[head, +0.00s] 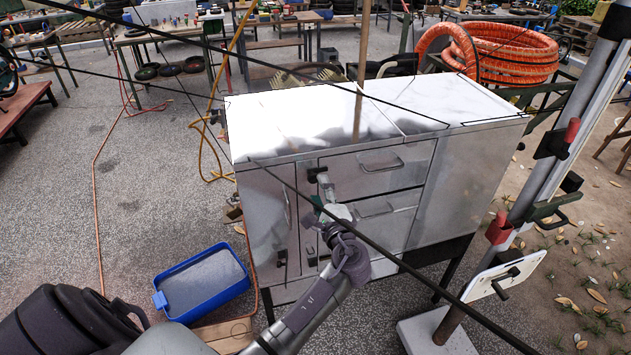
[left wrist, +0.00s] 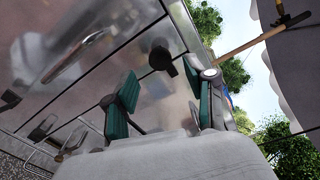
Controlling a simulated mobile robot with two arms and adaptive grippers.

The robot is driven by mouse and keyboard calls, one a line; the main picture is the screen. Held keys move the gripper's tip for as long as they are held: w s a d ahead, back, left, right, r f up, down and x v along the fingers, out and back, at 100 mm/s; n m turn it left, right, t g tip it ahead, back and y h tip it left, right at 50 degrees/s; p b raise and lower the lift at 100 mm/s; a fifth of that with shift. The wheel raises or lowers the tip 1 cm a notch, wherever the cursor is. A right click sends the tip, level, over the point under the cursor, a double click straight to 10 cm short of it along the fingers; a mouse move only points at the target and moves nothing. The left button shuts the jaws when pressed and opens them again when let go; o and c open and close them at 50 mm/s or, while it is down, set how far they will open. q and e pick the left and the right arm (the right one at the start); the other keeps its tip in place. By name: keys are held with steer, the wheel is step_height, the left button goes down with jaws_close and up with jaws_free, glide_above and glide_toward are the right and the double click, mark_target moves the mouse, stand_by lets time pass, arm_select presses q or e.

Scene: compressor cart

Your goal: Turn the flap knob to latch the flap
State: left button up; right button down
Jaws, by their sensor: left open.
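The grey metal cart stands in the middle of the head view, with a front panel (head: 268,215) at its left that appears to be the flap. A dark knob (head: 316,173) sticks out from the upper front, right of this panel. The knob also shows in the left wrist view (left wrist: 160,55). My left gripper (head: 324,203) is just below the knob in the head view. In the left wrist view its teal-padded fingers (left wrist: 160,85) are spread and empty, with the knob beyond the gap. I cannot tell the knob's turn angle. My right gripper is not in view.
Drawers with bar handles (head: 381,163) are right of the knob. A blue tub (head: 203,282) stands on the ground at the left. A pole with red and black clamps (head: 527,195) stands at the right. Orange hose coils (head: 515,55) lie behind the cart. Open paving is at the left.

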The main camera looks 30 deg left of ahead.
arm_select(q)
steer(key=v, duration=0.6)
steer(key=shift+s+d, duration=0.2)
steer(key=shift+d, duration=0.1)
step_height(320, 180, down, 23)
steer(key=s+d+m+g+h+b, duration=0.2)
steer(key=d+h, duration=0.1)
steer(key=h, duration=0.3)
steer(key=s+d+f+n+g+h+b, duration=0.1)
steer(key=s+f+h, duration=0.1)
steer(key=s+f, duration=0.5)
steer(key=s+d+f+g+h, duration=0.1)
steer(key=s+f+g, duration=0.1)
steer(key=f, duration=0.8)
steer(key=s+f+n+g+h+b, duration=0.1)
steer(key=s+f+n+g, duration=0.1)
steer(key=s+f, duration=0.5)
steer(key=s+f+n+g+h+b, duration=0.1)
steer(key=s+f+n, duration=0.3)
steer(key=s, duration=1.1)
steer(key=s+f+n+g+h+b, duration=0.1)
steer(key=s+f+n+g+h, duration=0.1)
steer(key=s+f, duration=0.8)
steer(key=shift+s+n+g+h, duration=0.3)
steer(key=shift+s+n+g, duration=0.1)
steer(key=shift+s+n, duration=0.6)
steer(key=shift+s, duration=0.1)
